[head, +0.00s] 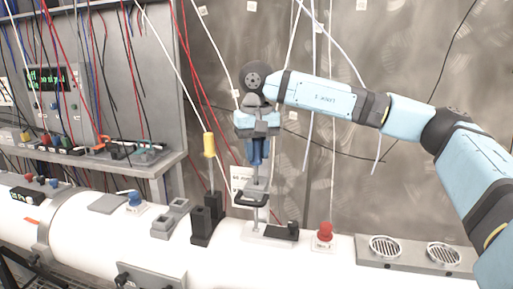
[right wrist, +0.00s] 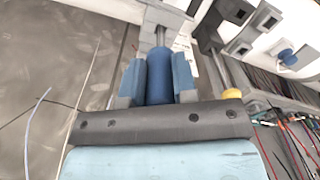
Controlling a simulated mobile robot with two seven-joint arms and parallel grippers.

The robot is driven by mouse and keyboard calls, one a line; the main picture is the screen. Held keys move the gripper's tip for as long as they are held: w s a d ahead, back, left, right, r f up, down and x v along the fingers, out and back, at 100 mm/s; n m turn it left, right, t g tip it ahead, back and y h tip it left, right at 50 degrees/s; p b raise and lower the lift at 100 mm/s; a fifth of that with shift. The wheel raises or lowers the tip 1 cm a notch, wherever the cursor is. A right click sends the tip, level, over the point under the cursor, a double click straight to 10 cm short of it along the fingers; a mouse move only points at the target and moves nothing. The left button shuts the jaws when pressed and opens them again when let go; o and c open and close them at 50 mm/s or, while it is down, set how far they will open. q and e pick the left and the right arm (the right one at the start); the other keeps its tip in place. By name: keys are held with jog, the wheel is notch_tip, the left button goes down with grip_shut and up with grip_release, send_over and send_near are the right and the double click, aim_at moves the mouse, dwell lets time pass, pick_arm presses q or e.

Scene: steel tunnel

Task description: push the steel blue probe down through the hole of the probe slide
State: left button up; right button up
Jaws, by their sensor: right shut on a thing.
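The steel blue probe (head: 257,151) stands upright above the white pipe. My right gripper (head: 258,140) comes from above and is shut on its thick blue upper part. In the right wrist view the blue probe (right wrist: 159,76) sits between both fingers of the gripper (right wrist: 160,68), with a thin grey shaft running away from it. The probe slide (head: 251,199) is below, a grey stand with a black-edged arm on a white base. The shaft reaches down to the slide's upper part; I cannot tell how deep it sits in the hole. My left gripper is not in view.
A yellow-topped probe (head: 209,145) stands in a black holder (head: 206,220) left of the slide. A red button (head: 324,234) and round vents (head: 386,247) lie to the right. Cables hang before the steel wall. A shelf with instruments (head: 90,150) is at left.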

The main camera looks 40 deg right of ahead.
aim_at(256, 164)
jog(key=shift+f+b, duration=1.2)
jog(key=shift+f, duration=0.9)
jog(key=shift+s+a+f, duration=0.1)
jog(key=shift+s+f, duration=0.05)
jog(key=shift+f, duration=0.35)
jog(key=shift+f+b, duration=0.1)
jog(key=shift+b, duration=0.2)
jog(key=o, duration=1)
jog(key=shift+s+a, duration=0.1)
jog(key=shift+f, duration=0.1)
notch_tip(256, 164, up, 15)
jog(key=shift+f, duration=0.15)
jog(key=shift+r, duration=0.4)
